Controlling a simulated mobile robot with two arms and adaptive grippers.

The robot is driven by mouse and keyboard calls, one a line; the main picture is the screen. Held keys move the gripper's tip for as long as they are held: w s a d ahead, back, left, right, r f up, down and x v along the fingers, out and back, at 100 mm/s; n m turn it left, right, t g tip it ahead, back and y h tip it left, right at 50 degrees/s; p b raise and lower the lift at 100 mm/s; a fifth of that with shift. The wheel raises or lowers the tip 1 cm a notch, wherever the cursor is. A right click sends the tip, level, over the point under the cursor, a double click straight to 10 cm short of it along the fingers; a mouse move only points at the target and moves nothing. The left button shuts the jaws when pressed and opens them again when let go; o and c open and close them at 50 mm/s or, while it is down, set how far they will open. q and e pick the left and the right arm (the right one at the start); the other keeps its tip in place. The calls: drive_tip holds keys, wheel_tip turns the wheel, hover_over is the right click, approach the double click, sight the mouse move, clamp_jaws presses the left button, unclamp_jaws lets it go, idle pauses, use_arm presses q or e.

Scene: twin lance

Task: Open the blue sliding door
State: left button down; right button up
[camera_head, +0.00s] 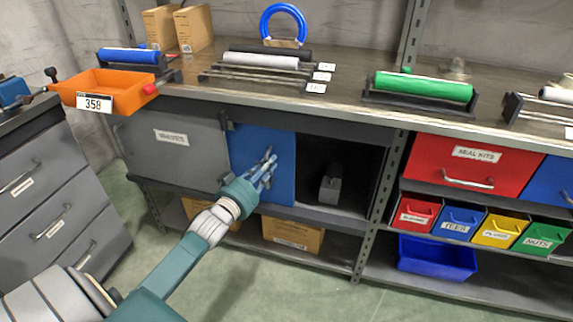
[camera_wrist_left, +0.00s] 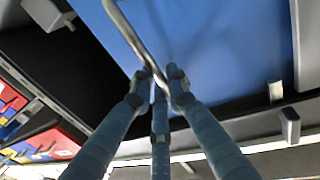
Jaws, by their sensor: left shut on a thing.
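The blue sliding door (camera_head: 284,184) stands upright in the middle of the shelf unit, between a grey panel (camera_head: 165,150) on its left and a dark open compartment (camera_head: 345,160) on its right. It also fills much of the left wrist view (camera_wrist_left: 225,50). My left gripper (camera_head: 266,166) is shut on the door's curved metal handle (camera_wrist_left: 125,28); its fingers (camera_wrist_left: 160,78) close around the handle's end in the left wrist view. The handle is mostly hidden by the fingers in the head view. My right gripper is not in view.
A grey block (camera_head: 331,184) stands in the open compartment. An orange bin (camera_head: 100,83) sits at the counter's left end. Rollers and a blue ring (camera_head: 284,10) are on the counter top. Red, blue, yellow and green bins are at right. The floor in front is clear.

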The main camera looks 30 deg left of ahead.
use_arm(q)
drive_tip(key=shift+s+a+f+p, duration=0.15)
drive_tip(key=shift+s+a, duration=0.2)
drive_tip(key=shift+a, duration=0.75)
drive_tip(key=shift+s+a+r+p, duration=0.15)
drive_tip(key=shift+s+a, duration=0.15)
drive_tip(key=shift+a, duration=0.8)
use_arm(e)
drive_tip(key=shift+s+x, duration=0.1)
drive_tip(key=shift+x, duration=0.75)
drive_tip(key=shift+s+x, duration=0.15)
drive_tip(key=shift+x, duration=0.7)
use_arm(q)
drive_tip(key=shift+f, duration=0.1)
drive_tip(key=c, duration=1.7)
unclamp_jaws()
drive_tip(key=shift+c, duration=0.2)
drive_tip(key=s+d, duration=0.1)
drive_tip(key=s, duration=1.1)
